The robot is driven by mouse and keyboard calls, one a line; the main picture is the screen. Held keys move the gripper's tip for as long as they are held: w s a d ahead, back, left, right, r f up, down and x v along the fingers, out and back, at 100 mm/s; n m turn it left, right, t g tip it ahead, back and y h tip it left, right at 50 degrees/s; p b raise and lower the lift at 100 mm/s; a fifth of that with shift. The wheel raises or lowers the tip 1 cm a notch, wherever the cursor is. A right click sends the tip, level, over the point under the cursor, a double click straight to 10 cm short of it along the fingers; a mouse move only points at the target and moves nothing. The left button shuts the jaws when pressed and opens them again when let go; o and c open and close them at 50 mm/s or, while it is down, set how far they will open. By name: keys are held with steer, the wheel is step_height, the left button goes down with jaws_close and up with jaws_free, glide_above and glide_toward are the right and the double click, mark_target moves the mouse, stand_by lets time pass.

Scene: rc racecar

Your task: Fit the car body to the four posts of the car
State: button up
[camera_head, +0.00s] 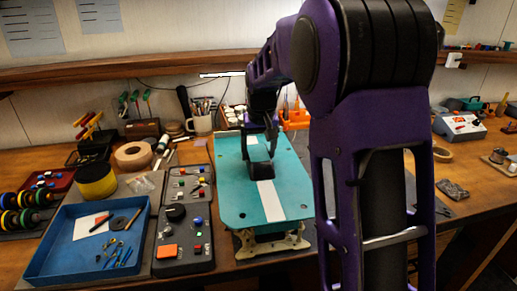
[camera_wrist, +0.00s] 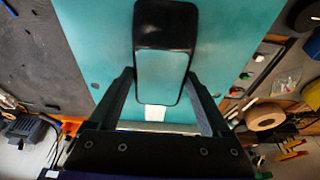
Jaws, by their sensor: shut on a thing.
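The car body (camera_head: 235,195) is a flat teal shell with a white stripe along its middle and a raised black-framed cabin. It lies roughly level over cream-coloured supports (camera_head: 270,243) that show below its near edge. My gripper (camera_head: 262,140) is at the far half of the body, pointing down. In the wrist view its two fingers (camera_wrist: 160,78) stand either side of the cabin (camera_wrist: 165,28), shut on it. The posts are hidden under the body, so I cannot tell whether they are in its holes or whether it touches them.
A mug of brushes (camera_head: 201,124) and an orange holder (camera_head: 296,118) stand behind. My arm hides part of the right side.

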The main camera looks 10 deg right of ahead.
mark_target(259, 155)
steer(key=shift+s+b+x, duration=0.2)
steer(key=shift+b+x, duration=0.25)
steer(key=shift+x, duration=0.35)
steer(key=shift+s+b+x, duration=0.2)
steer(key=shift+b+x, duration=0.25)
steer(key=shift+x, duration=0.4)
steer(key=shift+s+b+x, duration=0.2)
steer(key=shift+b+x, duration=0.2)
steer(key=shift+x, duration=0.4)
steer(key=shift+s+b+x, duration=0.2)
steer(key=shift+b+x, duration=0.15)
steer(key=shift+x, duration=0.45)
stand_by(0.5)
steer(key=o, duration=1.2)
steer(key=shift+c, duration=0.2)
steer(key=p+v, duration=0.2)
steer(key=v, duration=1.5)
steer(key=shift+r, duration=0.15)
steer(key=shift+s, duration=0.1)
